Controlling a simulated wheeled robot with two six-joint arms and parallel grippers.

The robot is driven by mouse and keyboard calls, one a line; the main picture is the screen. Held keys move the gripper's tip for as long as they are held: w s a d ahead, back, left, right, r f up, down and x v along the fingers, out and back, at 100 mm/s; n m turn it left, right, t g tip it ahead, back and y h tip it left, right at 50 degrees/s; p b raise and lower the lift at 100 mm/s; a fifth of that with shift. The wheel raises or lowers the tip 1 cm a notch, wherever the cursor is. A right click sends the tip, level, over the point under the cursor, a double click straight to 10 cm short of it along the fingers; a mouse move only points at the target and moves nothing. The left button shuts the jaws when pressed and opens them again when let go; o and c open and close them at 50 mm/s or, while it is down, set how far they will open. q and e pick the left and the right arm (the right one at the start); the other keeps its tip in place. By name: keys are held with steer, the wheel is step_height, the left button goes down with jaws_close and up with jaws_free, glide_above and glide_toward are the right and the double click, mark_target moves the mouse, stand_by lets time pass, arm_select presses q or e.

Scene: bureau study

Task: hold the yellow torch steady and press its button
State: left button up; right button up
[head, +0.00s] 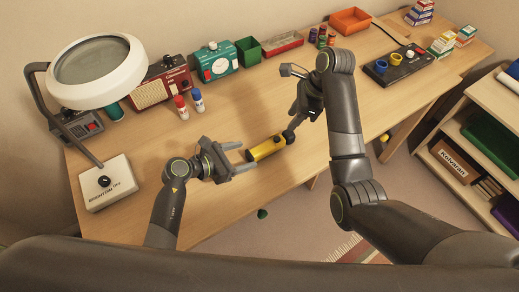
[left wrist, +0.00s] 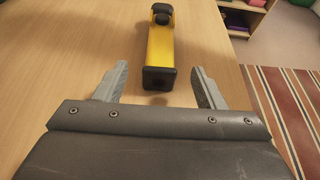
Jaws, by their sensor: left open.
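The yellow torch (head: 263,149) lies on the wooden desk near its front edge. In the left wrist view the torch (left wrist: 161,50) points away from me, with its square black end cap nearest and a dark part on top further along. My left gripper (head: 241,158) is open at the torch's left end; the fingers (left wrist: 162,88) stand either side of the end cap, with gaps. My right gripper (head: 296,118) hangs over the torch's far right end, close to a round black part there. Its fingers are too small and dark to read.
A magnifier lamp (head: 97,72) and its white base box (head: 107,183) stand at the left. Radios, glue bottles (head: 181,107), a green bin (head: 248,51) and a red tray (head: 282,43) line the back. A black board (head: 398,66) sits at the right. The desk's middle is clear.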

mark_target(252, 153)
arm_select(q)
steer(key=x, duration=0.7)
steer(key=c, duration=1.2)
arm_select(e)
jaws_close()
stand_by(1.0)
steer(key=shift+a+f+n+t+y, duration=0.35)
steer(key=shift+a+f+n+y, duration=0.15)
steer(key=shift+f+n+y, duration=0.55)
steer(key=shift+a+f+n+t+y, duration=0.3)
steer(key=shift+a+f+n+y, duration=0.25)
steer(key=shift+f+n, duration=0.8)
steer(key=shift+a+f+n+t+y, duration=0.4)
steer(key=shift+f+n+y, duration=0.55)
steer(key=shift+f, duration=0.4)
